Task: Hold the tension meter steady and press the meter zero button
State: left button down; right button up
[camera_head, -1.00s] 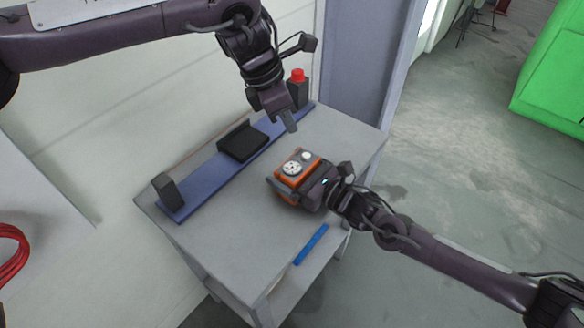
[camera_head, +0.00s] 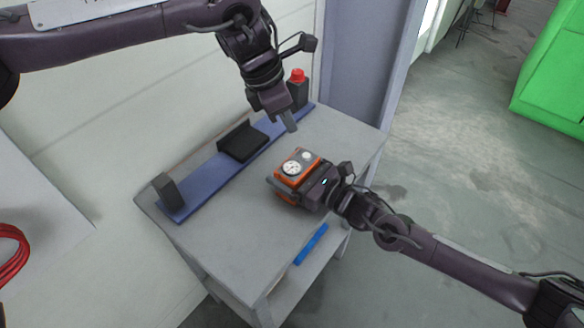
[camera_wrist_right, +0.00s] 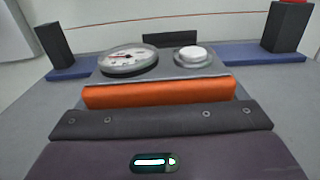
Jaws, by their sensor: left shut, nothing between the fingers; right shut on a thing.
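The orange tension meter (camera_head: 299,169) is above or on the grey cart top, with a white round dial and a pale round zero button (camera_head: 307,156) on its upper face. The right wrist view shows the dial (camera_wrist_right: 129,60) and the white button (camera_wrist_right: 192,55) close up. My right gripper (camera_head: 303,187) is shut on the meter from its right side; whether the meter touches the cart cannot be told. My left gripper (camera_head: 290,124) is shut and empty, pointing down, above and apart from the meter and its button.
A grey cart (camera_head: 225,233) carries a blue rail (camera_head: 205,180) with black blocks (camera_head: 243,141) and a red-topped post (camera_head: 298,88). A blue bar (camera_head: 311,244) lies on the lower shelf. Red cable (camera_head: 12,255) is at far left. The front of the cart top is clear.

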dwell(0.6)
pick_arm(q)
jog(key=s+d+n+h, duration=0.25)
jog(key=d+n, duration=0.35)
jog(key=n, duration=0.7)
jog(key=w+a+n+t, duration=0.1)
jog(key=n, duration=0.4)
jog(key=w+a+r+n+t+h, duration=0.1)
jog(key=n, duration=0.5)
jog(key=w+a+n+t, duration=0.1)
jog(key=n, duration=0.4)
jog(key=shift+w+a+r+n+h, duration=0.1)
jog(key=shift+r+n+h, duration=0.2)
jog(key=shift+r+h, duration=0.1)
send_over(301, 159)
jog(key=shift+f, duration=4.4)
jog(key=shift+f, duration=0.15)
jog(key=shift+f, duration=0.3)
